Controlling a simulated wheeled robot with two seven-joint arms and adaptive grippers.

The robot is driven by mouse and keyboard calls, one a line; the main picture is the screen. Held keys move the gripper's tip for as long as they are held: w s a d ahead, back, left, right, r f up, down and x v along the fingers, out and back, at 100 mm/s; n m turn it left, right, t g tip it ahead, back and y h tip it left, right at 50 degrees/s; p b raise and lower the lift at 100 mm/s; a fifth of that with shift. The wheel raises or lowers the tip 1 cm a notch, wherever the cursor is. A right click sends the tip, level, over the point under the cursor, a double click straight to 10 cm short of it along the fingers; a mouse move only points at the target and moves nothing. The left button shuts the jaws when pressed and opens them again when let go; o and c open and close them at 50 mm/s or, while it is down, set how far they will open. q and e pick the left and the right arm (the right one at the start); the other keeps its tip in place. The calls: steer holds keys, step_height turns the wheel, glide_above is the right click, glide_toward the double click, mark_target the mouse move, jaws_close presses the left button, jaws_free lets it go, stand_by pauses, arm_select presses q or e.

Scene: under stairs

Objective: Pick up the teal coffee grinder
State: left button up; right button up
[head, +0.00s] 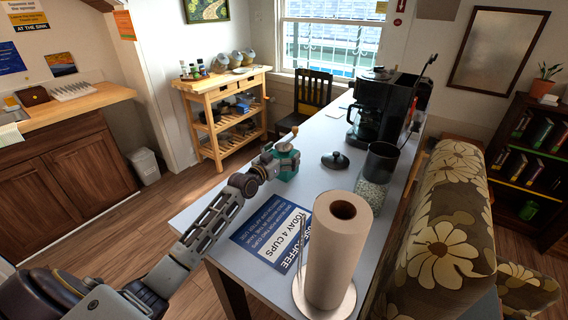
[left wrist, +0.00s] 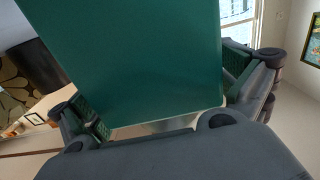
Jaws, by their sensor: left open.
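The teal coffee grinder (head: 289,164) stands upright on the long grey table (head: 320,132), near its left edge. Its top and crank show in the head view, partly behind my left gripper (head: 272,156). In the left wrist view the grinder's flat teal side (left wrist: 145,55) fills the middle, very close. My left gripper (left wrist: 168,100) is open, with one finger on each side of the grinder. I cannot tell whether the fingers touch it. My right gripper is not in view.
A dark lid (head: 335,160) and a glass jar (head: 376,172) stand right of the grinder. A coffee maker (head: 369,108) is behind. A paper towel roll (head: 337,250) and a blue-and-white sign (head: 272,232) are nearer. A floral chair (head: 441,228) borders the table's right side.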

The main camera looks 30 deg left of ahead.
arm_select(q)
steer(key=shift+c, duration=0.4)
steer(key=shift+r, duration=0.1)
steer(key=c, duration=1.3)
steer(key=shift+r, duration=5)
steer(key=o, duration=0.8)
steer(key=c, duration=1)
